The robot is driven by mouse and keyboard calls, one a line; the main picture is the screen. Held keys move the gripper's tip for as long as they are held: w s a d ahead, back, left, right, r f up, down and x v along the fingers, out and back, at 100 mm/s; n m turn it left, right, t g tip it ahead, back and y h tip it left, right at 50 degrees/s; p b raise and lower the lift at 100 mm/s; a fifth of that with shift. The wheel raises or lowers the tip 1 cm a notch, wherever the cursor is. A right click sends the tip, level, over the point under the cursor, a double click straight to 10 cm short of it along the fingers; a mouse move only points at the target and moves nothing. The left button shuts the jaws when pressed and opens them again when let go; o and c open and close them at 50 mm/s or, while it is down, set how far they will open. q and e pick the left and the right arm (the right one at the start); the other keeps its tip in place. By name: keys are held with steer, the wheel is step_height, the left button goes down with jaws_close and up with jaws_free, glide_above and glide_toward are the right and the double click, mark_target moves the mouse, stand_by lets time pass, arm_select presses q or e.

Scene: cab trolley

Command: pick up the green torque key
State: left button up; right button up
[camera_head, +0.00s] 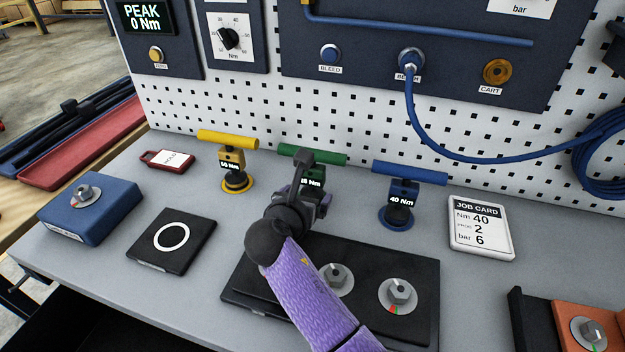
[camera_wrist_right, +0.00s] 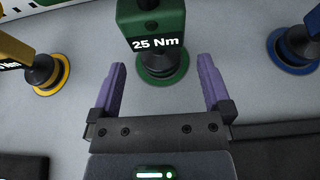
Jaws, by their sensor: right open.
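The green torque key (camera_head: 330,158) stands upright on the grey bench between the yellow and blue keys. My right arm partly hides it in the head view. In the right wrist view the green key (camera_wrist_right: 153,30) shows a "25 Nm" label and a round green base, just ahead of the fingertips. My right gripper (camera_wrist_right: 163,80) is open, its two purple fingers spread on either side of the key's line, with nothing between them. In the head view the right gripper (camera_head: 312,200) is close in front of the green key. My left gripper is not in view.
The yellow key (camera_head: 232,160) stands left, the blue 40 Nm key (camera_head: 400,190) right. A black plate (camera_head: 425,270) with hex fittings lies under my arm. A job card (camera_head: 481,228), a blue block (camera_head: 90,208) and a black pad (camera_head: 172,239) lie around. A pegboard (camera_head: 350,125) rises behind.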

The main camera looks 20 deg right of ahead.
mark_target(310, 185)
steer(key=x, duration=0.1)
steer(key=b+x, duration=0.1)
steer(key=x, duration=0.1)
steer(key=b+x, duration=0.1)
steer(key=shift+w+d+r, duration=0.2)
steer(key=shift+w+r, duration=0.1)
steer(key=shift+w, duration=0.05)
steer(key=shift+r, duration=0.15)
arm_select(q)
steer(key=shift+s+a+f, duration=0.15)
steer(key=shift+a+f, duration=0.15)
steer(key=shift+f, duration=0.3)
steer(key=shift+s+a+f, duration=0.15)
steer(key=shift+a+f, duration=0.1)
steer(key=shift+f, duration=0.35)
arm_select(e)
jaws_close()
